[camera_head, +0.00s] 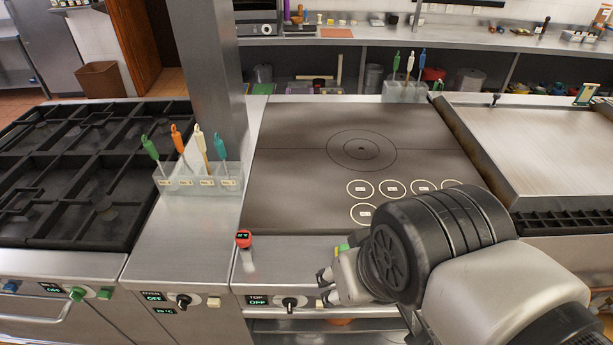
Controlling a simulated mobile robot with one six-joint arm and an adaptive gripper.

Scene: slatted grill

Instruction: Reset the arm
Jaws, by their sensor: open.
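My gripper (326,287) is in the lower middle of the head view, in front of the flat cooktop's front edge, near the black knob (289,303) of the panel marked "TOP OFF". Its fingers point left and are open, with nothing seen between them. My arm reaches in from the lower right and hides part of the cooktop (300,150) and its front panel. A small red-topped device (244,239) stands on the steel front ledge, left of my gripper and apart from it.
A clear rack (198,178) with several coloured probes stands left of the cooktop; a similar rack (404,92) stands at the back right. A black-grated stove (80,150) is left, a flat griddle (550,140) right. A steel column (207,80) rises behind the left rack. The cooktop's left half is bare.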

